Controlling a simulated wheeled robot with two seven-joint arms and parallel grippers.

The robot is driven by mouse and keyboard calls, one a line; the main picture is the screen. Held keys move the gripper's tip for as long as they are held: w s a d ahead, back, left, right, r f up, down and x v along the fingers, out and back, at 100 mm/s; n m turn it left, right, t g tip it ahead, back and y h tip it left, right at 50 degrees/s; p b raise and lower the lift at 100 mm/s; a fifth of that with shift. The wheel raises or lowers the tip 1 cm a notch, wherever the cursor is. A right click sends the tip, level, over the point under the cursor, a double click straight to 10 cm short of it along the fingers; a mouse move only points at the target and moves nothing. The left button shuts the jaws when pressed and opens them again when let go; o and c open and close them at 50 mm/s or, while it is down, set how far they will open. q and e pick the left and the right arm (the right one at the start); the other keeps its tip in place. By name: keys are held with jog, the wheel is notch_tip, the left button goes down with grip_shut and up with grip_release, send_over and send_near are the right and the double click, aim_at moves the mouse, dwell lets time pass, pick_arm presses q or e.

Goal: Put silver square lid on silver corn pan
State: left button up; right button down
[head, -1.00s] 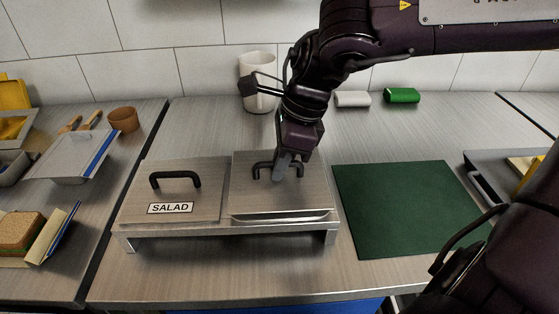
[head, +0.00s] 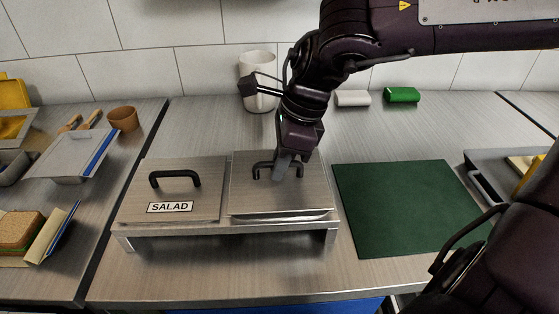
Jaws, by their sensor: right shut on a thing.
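The silver square lid (head: 280,198) lies over the right half of the silver stand (head: 225,230), with its black handle toward its back edge. My right gripper (head: 281,174) is shut on that handle from above. The lid's front edge shows a thin gap above the stand, so it looks slightly raised or tilted. The corn pan is hidden under the lid; no corn shows. A second silver lid marked SALAD (head: 172,190) covers the left half, its black handle free. My left gripper is not in view.
A green mat (head: 408,208) lies right of the stand. A white mug (head: 258,80) stands behind, with white (head: 352,98) and green (head: 402,94) blocks at the back wall. A sandwich (head: 20,228) and a tray (head: 70,160) sit at left.

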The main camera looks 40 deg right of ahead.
jog(key=shift+f+b, duration=0.3)
jog(key=shift+f, duration=0.1)
jog(key=c, duration=1.4)
grip_release()
jog(key=shift+r, duration=0.1)
jog(key=shift+p+v, duration=3.05)
jog(key=shift+v, duration=0.4)
